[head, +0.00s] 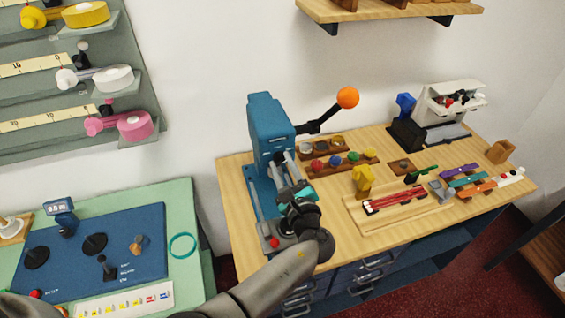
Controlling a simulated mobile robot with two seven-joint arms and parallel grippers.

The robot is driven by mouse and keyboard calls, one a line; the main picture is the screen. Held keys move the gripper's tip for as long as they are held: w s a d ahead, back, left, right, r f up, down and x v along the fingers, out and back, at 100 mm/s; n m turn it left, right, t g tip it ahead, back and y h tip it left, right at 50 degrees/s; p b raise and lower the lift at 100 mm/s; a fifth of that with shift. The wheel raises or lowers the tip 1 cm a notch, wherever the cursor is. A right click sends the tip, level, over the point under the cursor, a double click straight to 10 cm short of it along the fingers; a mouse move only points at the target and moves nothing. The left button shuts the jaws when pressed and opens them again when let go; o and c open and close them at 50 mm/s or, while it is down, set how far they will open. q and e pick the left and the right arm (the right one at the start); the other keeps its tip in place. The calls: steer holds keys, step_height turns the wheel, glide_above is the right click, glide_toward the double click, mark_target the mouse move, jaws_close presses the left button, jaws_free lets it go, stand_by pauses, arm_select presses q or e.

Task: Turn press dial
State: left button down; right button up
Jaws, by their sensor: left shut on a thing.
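The blue press (270,125) stands at the left end of the wooden table, with a lever ending in an orange ball (347,97) reaching out to its right. My left gripper (283,170) is at the front of the press, below its head, and is shut on a part there, which looks like the press dial. The dial itself is hidden behind my gripper and wrist, so its setting cannot be read. My right gripper is not in view.
On the wooden table (335,247), a rack of coloured knobs (342,164), a yellow block (362,180) and a tray with red strips (395,203) lie right of the press. A red button (274,242) is close to my wrist. A green table (190,215) stands left.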

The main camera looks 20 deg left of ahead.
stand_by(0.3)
arm_select(q)
steer(key=c, duration=0.5)
jaws_free()
steer(key=shift+c, duration=0.2)
